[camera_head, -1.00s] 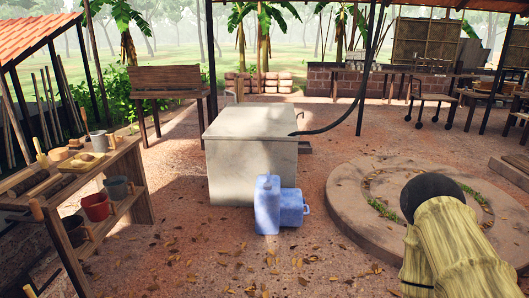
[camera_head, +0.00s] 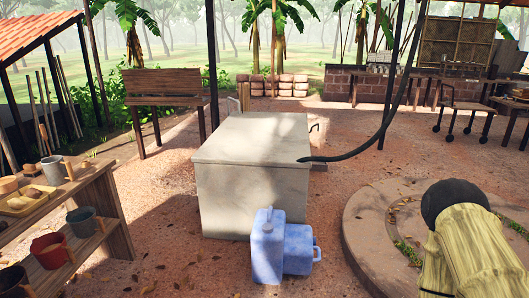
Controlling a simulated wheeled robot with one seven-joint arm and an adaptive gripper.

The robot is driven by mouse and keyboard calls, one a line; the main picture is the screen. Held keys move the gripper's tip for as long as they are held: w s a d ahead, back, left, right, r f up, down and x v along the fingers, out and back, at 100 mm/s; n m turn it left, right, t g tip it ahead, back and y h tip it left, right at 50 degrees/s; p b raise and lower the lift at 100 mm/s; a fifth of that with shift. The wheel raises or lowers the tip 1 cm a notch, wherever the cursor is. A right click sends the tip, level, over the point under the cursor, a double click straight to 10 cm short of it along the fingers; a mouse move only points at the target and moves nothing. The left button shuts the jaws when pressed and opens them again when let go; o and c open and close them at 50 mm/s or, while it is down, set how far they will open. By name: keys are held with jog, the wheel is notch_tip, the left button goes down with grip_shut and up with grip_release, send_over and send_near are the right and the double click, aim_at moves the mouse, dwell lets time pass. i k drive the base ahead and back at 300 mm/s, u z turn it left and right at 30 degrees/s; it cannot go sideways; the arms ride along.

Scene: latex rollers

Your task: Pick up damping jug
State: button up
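I cannot tell for sure which vessel is the damping jug. A grey metal jug (camera_head: 52,169) stands upright on the top of the wooden bench (camera_head: 100,198) at the left. On the bench's lower shelf stand a dark grey pot (camera_head: 83,221) and a red pot (camera_head: 50,250). Two blue jugs are on the ground in front of the pale tank: one upright (camera_head: 267,250), and one (camera_head: 299,250) beside it that seems to lie on its side. My arm shows at the lower right, apart from all of these. My gripper is not in view.
The pale square tank (camera_head: 250,195) stands in the middle, with a dark hose (camera_head: 345,157) running up from its right corner. A low round stone platform (camera_head: 365,220) is at the right. Leaf-strewn ground (camera_head: 165,250) between bench and tank is clear.

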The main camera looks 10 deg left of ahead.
aim_at(55, 170)
jog(key=u, duration=0.35)
jog(key=i, duration=1.5)
jog(key=u, duration=1.65)
jog(key=i, duration=0.9)
jog(key=u, duration=0.85)
